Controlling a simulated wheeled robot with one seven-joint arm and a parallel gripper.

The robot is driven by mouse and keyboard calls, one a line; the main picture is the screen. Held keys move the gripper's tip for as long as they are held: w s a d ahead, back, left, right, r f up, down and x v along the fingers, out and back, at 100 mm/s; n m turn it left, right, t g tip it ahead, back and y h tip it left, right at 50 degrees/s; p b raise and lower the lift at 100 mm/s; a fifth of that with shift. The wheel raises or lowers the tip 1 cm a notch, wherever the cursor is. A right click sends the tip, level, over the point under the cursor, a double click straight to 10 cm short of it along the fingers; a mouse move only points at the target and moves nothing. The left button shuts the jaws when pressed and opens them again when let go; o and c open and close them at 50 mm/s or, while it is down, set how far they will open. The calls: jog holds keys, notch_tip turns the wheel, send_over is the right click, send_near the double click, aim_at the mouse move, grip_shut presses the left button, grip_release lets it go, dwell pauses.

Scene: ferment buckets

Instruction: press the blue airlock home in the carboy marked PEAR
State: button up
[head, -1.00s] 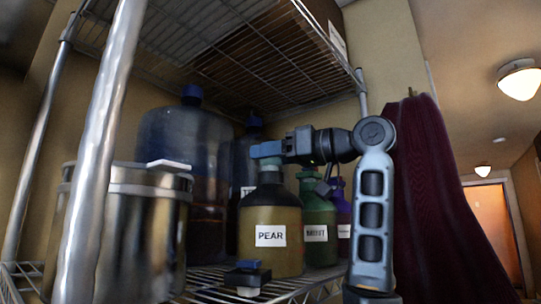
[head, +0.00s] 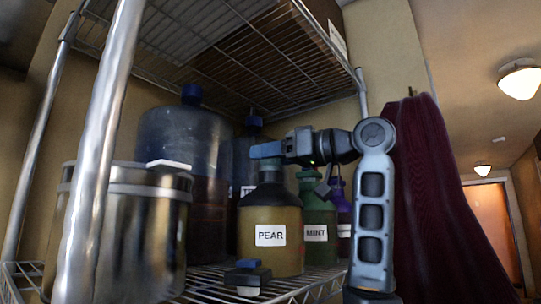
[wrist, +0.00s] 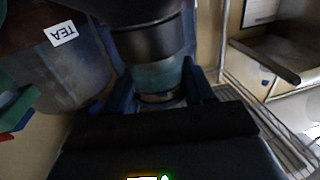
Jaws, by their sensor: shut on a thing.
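The PEAR carboy (head: 271,245) stands upright on the wire shelf, amber below with a dark shoulder and neck and a white label. My gripper (head: 266,151) reaches in level from the right and is at the carboy's mouth. In the wrist view, my gripper (wrist: 160,88) has one finger on each side of the teal-blue airlock (wrist: 158,75) and is shut on it. The airlock is in line with the carboy's dark neck (wrist: 148,40). In the head view the fingers mostly hide the airlock, and I cannot tell how deep it sits.
The MINT carboy (head: 318,234) and a purple one (head: 343,218) stand close right. A large blue-capped carboy (head: 185,150) and the TEA carboy (wrist: 72,68) stand behind. A steel pot (head: 130,235) and shelf post (head: 97,160) are left. A blue-black object (head: 247,275) lies in front.

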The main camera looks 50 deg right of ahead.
dwell(0.9)
jog(key=o, duration=1.2)
jog(key=shift+s, duration=0.1)
jog(key=v, duration=0.7)
jog(key=shift+s+d+b, duration=0.1)
jog(key=shift+s+b, duration=0.2)
jog(key=shift+b, duration=0.1)
